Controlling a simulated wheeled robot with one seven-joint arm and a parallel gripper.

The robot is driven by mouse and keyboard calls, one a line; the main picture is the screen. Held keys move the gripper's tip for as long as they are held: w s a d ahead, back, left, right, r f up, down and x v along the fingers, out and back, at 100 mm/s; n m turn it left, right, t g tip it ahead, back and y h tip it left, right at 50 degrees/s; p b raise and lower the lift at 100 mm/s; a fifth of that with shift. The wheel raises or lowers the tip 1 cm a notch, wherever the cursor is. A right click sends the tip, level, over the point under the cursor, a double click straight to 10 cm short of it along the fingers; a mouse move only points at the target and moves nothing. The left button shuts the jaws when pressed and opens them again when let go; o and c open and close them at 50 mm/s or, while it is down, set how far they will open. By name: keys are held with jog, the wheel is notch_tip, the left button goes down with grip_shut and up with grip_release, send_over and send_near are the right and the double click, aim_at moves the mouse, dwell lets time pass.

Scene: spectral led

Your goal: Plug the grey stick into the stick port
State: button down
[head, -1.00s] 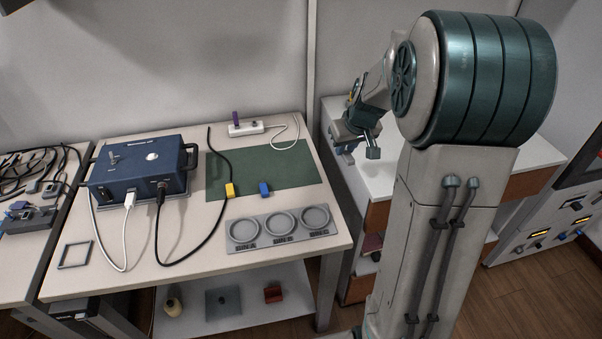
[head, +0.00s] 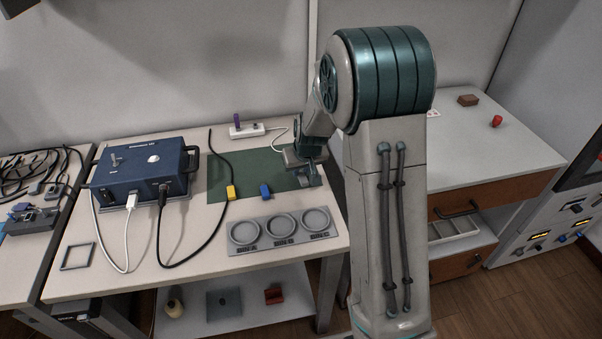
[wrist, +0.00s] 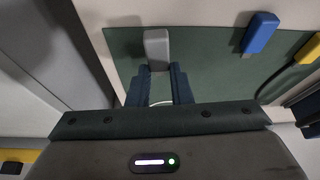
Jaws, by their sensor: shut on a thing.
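My gripper (head: 308,187) is over the right end of the green mat in the head view. In the wrist view its two dark blue fingers (wrist: 159,82) are shut on the grey stick (wrist: 157,42), whose pale block end sticks out past the fingertips over the mat. In the head view I cannot make the stick out clearly from the gripper. A blue box (head: 142,178) stands on the left of the table with a white and a black cable plugged into its front. I cannot tell for certain which opening is the stick port.
A blue stick (head: 265,190) and a yellow cable end (head: 231,192) lie at the green mat's (head: 240,172) front edge. A white strip (head: 246,131) with an upright purple stick is behind. A grey three-ring tray (head: 284,232) is in front. The black cable (head: 222,160) crosses the mat's left side.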

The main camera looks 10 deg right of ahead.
jog(key=shift+f+b, duration=0.35)
jog(key=shift+f, duration=0.8)
jog(key=c, duration=1.3)
grip_release()
jog(key=shift+r, duration=0.1)
jog(key=shift+r+p, duration=0.1)
jog(key=shift+p, duration=0.25)
jog(key=v, duration=1.4)
jog(key=s+r+m+g, duration=0.1)
jog(key=s+r+g, duration=0.1)
jog(key=s, duration=2.1)
jog(key=shift+a+r, duration=0.4)
jog(key=shift+r, duration=0.2)
jog(key=shift+s+f, duration=0.1)
jog(key=shift+s, duration=0.3)
jog(key=shift+c, duration=0.5)
